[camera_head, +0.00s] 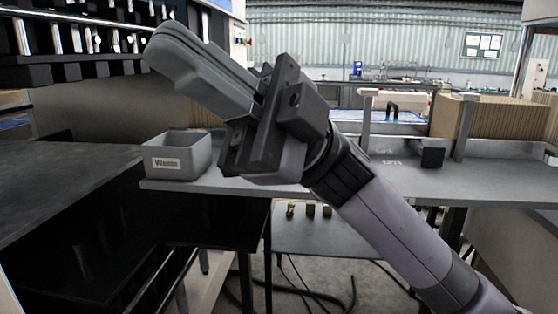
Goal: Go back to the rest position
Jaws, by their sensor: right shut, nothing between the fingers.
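My right gripper (168,52) is raised in the middle of the head view. Its arm comes in from the lower right, and the fingers point up and to the left. The fingers are shut with nothing held between them. The gripper is in the air and hides part of the grey bench (225,186) and the back of the room. My left gripper is not in view.
A grey bin (176,167) with a white label stands on the bench at the left, below the gripper. A black block (432,157) sits on the bench at the right. A dark worktop (60,175) fills the left.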

